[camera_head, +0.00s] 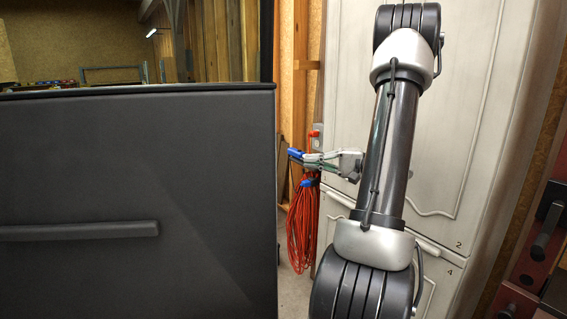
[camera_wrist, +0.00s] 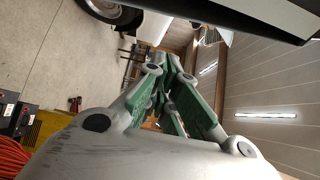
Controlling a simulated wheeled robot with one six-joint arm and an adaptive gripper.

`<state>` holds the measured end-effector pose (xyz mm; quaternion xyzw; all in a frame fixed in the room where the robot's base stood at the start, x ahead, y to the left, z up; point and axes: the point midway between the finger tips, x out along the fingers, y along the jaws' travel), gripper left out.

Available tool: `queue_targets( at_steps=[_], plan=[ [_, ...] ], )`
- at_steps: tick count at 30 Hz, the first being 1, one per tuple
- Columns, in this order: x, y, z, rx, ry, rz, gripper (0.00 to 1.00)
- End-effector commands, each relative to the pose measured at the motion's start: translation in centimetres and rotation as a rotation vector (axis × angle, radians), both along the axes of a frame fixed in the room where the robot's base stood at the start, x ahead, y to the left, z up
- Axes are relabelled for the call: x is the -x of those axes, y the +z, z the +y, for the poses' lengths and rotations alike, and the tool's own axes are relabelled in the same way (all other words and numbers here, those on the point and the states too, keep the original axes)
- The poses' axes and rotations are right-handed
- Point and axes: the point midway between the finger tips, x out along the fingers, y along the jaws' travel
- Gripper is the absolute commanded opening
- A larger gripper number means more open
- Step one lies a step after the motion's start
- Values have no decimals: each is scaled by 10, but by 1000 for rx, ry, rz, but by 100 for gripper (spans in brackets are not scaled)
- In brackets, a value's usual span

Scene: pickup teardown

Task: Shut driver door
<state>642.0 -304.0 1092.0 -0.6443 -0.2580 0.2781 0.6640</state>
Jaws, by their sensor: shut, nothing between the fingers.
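The driver door (camera_head: 130,180) appears as a large dark grey panel filling the left of the head view. It has a horizontal bar (camera_head: 80,231) low on its face and a window above. Its vertical edge lies left of my gripper (camera_head: 292,154), whose narrow tips point left toward it. A small gap shows between tips and edge in the picture; depth is hard to judge. In the wrist view the green fingers of my gripper (camera_wrist: 157,72) converge, shut and empty. A dark-edged pale panel (camera_wrist: 265,12) crosses the top right there; I cannot tell whether it is the door.
A red cable coil (camera_head: 302,228) hangs behind my gripper. Pale cabinet doors (camera_head: 475,110) stand behind my arm, and a dark red unit with a black handle (camera_head: 540,235) is at far right. The wrist view shows a wheel (camera_wrist: 108,8) and open concrete floor (camera_wrist: 60,60).

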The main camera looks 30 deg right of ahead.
Motion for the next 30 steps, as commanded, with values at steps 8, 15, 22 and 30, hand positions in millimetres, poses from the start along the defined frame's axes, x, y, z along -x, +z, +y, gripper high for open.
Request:
queue_targets(
  at_steps=[8, 15, 22, 30],
  plan=[
    [-23, 5, 24, 15, 5, -40, 0],
    [-60, 5, 62, 16, 7, -38, 0],
    [-52, 5, 82, 14, 0, -37, 0],
    [-36, 5, 89, 15, 3, -37, 0]
  ],
)
